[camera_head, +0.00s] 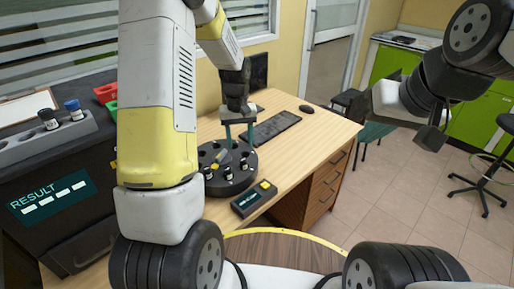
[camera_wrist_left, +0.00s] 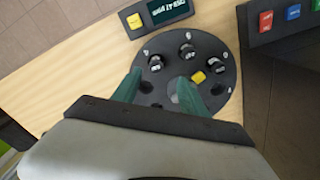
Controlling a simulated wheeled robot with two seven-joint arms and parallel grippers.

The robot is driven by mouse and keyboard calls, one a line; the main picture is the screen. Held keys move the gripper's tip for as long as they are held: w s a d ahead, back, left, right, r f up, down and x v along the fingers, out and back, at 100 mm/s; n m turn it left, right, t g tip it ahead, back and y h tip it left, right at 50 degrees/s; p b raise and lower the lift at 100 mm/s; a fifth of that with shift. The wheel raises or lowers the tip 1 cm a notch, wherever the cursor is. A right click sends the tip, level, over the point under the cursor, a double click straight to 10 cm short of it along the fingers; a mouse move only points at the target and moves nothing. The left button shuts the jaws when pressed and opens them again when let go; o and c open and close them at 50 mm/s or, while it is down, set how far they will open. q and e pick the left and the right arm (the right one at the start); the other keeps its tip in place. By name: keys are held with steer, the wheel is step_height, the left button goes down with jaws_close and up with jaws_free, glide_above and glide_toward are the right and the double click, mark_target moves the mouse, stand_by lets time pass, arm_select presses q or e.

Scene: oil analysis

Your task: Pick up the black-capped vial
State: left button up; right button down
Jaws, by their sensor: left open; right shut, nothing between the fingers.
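A round black carousel (camera_head: 232,185) stands on the wooden desk and holds several black-capped vials. In the left wrist view, black-capped vials sit at the far side (camera_wrist_left: 187,51), left (camera_wrist_left: 155,63) and right (camera_wrist_left: 213,65) of the carousel (camera_wrist_left: 205,42). My left gripper (camera_head: 238,134) points down over the carousel, its teal fingers apart; it also shows in the left wrist view (camera_wrist_left: 158,90), holding nothing that I can make out. Another black-capped vial (camera_head: 48,118) stands in a grey rack beside a blue-capped vial (camera_head: 73,110). My right gripper (camera_head: 430,140) is shut and empty, away from the desk.
A yellow piece (camera_wrist_left: 198,77) sits on the carousel. A small display box (camera_head: 254,199) with a yellow button stands beside it. A keyboard (camera_head: 272,128) and mouse (camera_head: 306,109) lie behind. A dark machine (camera_head: 50,200) marked RESULT stands at left. Open floor (camera_head: 385,200) lies right of the desk.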

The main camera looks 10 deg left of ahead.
mark_target(243, 159)
arm_select(q)
steer(key=f, duration=0.6)
steer(key=w+f, duration=0.1)
steer(key=f, duration=0.2)
steer(key=shift+w+d+f, duration=0.1)
steer(key=shift+d+f, duration=0.2)
steer(key=shift+f, duration=0.1)
jaws_close()
